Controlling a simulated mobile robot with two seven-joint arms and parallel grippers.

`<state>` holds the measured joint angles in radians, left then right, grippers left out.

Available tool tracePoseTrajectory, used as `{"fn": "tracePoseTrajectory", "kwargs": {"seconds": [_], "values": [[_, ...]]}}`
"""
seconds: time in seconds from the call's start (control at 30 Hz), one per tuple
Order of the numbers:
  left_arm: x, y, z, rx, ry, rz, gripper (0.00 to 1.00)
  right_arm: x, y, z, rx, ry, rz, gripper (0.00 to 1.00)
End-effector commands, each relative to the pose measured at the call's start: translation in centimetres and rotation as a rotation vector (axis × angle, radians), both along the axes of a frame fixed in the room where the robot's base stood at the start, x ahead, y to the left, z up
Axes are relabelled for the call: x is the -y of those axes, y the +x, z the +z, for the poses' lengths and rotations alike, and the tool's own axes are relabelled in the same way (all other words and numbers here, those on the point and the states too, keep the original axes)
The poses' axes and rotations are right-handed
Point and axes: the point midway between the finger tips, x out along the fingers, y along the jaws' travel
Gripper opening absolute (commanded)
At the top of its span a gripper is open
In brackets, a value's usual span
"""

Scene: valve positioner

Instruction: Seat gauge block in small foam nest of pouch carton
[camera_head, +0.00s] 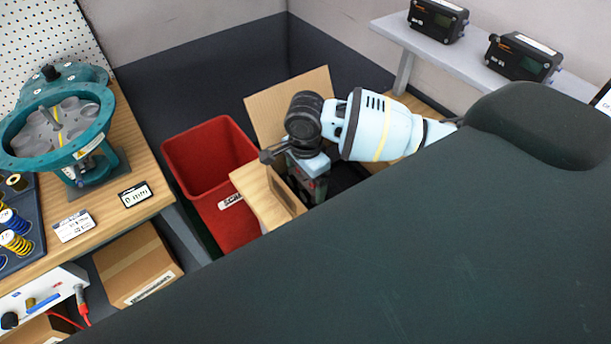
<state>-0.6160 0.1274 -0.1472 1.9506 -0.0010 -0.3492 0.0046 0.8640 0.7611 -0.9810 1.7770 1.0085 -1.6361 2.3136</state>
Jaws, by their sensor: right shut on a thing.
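The pouch carton (280,100) stands open right of the red bin, with its tan flaps spread and a dark inside. My right gripper (318,192) points down into the carton's opening, close to its near left flap. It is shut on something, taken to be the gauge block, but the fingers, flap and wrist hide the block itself. I cannot tell whether the block touches the foam. The small foam nest cannot be made out in the dark inside. My left gripper is not in view.
A red bin (208,160) stands left of the carton. A wooden bench (125,200) at left carries a teal valve body (75,125). A closed carton (138,265) sits below. A grey shelf (415,45) at the back right holds black positioners (522,58). My dark arm parts cover the lower right.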

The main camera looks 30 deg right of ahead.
Motion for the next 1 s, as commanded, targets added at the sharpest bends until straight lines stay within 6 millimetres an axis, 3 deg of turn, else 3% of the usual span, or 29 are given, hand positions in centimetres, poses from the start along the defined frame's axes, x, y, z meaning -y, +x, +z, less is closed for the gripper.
{"fn": "tracePoseTrajectory", "kwargs": {"seconds": [0.2,0.23,0.3,0.63,1.0], "values": [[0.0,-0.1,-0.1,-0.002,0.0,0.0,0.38,0.0,0.1,-0.4,0.002,0.001,-0.001,0.59],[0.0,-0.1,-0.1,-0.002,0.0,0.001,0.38,0.0,0.1,-0.4,0.002,0.001,-0.001,0.93],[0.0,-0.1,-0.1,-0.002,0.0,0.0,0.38,0.0,0.1,-0.4,0.002,0.001,0.0,1.0],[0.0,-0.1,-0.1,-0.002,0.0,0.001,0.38,0.0,0.0,0.3,0.002,0.001,0.0,1.0],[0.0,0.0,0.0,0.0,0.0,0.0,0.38,-0.1,0.1,5.8,0.004,0.002,-0.001,1.0]]}}
